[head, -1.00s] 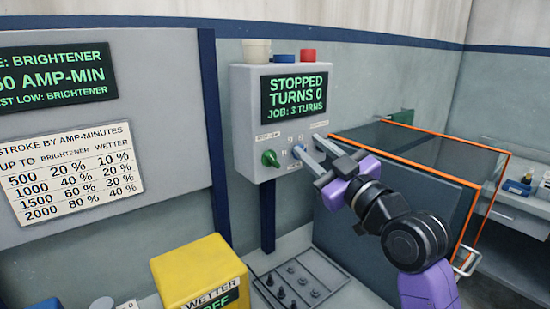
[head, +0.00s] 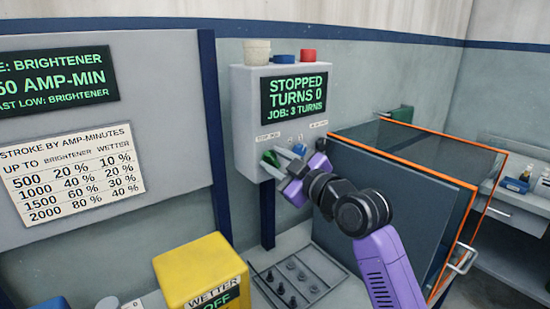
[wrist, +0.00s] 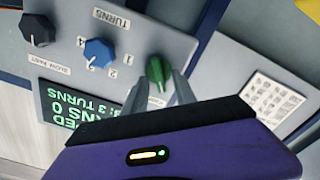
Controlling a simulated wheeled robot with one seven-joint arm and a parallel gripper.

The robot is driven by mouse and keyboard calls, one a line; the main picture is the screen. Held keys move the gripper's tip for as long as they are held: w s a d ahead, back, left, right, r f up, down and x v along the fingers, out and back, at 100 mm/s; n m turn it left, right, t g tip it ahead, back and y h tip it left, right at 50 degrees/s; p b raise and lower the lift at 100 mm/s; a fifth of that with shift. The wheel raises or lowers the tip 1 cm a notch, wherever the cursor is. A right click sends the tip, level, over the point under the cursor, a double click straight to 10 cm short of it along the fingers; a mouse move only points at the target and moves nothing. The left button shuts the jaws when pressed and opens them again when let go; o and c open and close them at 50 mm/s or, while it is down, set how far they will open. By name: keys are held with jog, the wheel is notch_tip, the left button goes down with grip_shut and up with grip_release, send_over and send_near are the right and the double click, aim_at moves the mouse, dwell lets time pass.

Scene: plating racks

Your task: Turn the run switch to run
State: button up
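The grey control box (head: 243,113) has a green knob (head: 270,158) low on its left, under a small label that looks like stop/run. Its screen (head: 294,97) reads STOPPED, TURNS 0, JOB: 3 TURNS. In the wrist view the green knob (wrist: 157,72) is at top centre. My gripper (head: 275,162) is at this knob, its two fingers open, one on either side in the wrist view (wrist: 160,78). A gap seems to show around the knob; I cannot tell whether either finger touches it.
A blue turns knob (wrist: 98,52) and a black slow/fast knob (wrist: 37,30) sit beside the green one. An orange-edged clear tank enclosure (head: 400,200) stands to the right of the box. A yellow wetter box (head: 195,270) and a dark pegged tray (head: 318,268) lie below.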

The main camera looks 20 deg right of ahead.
jog(key=shift+w, duration=0.15)
grip_shut()
